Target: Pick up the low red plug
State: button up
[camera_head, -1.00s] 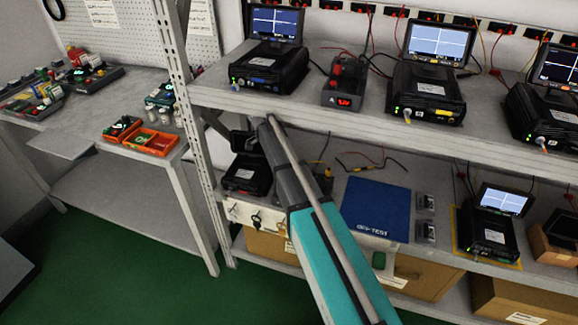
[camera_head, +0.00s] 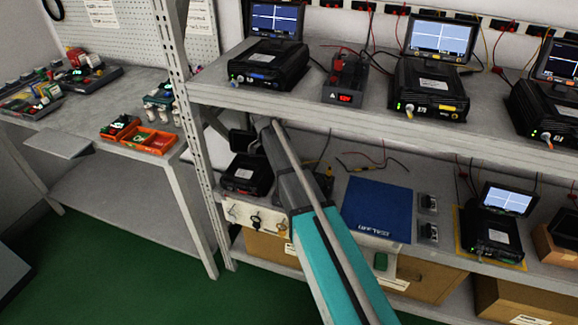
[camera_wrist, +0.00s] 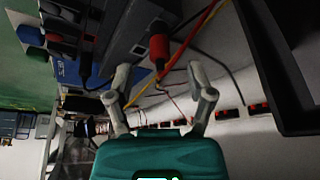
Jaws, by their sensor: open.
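In the wrist view the red plug (camera_wrist: 158,46) is at the upper middle, at the side of a grey unit (camera_wrist: 125,22), with a dark body below its red part. My gripper (camera_wrist: 157,68) is open, with one finger to the left and one to the right below the plug in the picture. The plug lies in line with the gap between the fingertips, and nothing is held. Whether the fingertips reach the plug's depth is hard to tell. In the head view my arm hides the gripper and this plug.
Yellow, red and dark cables (camera_wrist: 180,50) run close to the fingers. A dark frame (camera_wrist: 290,60) stands at the right of the wrist view. In the head view my arm reaches under the upper shelf (camera_head: 300,102), near a dark unit (camera_head: 247,174) and a blue mat (camera_head: 377,208).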

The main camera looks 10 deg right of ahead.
jog(key=shift+b+x, duration=2.2)
jog(key=shift+x, duration=0.3)
grip_shut()
